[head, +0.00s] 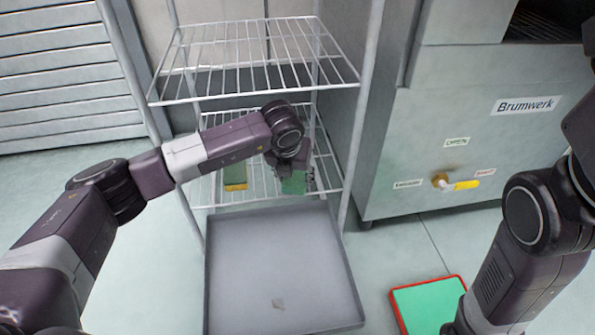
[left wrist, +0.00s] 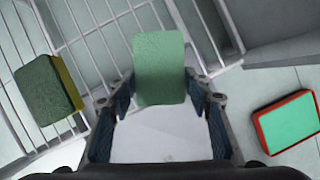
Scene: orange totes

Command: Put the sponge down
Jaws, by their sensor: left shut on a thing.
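A green sponge (head: 294,184) is held by my left gripper (head: 290,172) at the wire rack's lower shelf (head: 255,190). In the left wrist view the sponge (left wrist: 160,68) sits between the two fingers of the gripper (left wrist: 162,95), which is shut on it. I cannot tell whether the sponge touches the shelf wires. A second sponge, dark green and yellow (head: 235,176), lies on the same shelf to the left; it also shows in the left wrist view (left wrist: 47,90). My right arm is at the right edge of the head view, its gripper out of view.
An upper wire shelf (head: 255,60) hangs above my left gripper. A grey tray (head: 235,270) with a small dark mark is below the lower shelf. A red-rimmed green pad (head: 430,305) lies at the lower right. A steel machine (head: 450,130) stands right of the rack.

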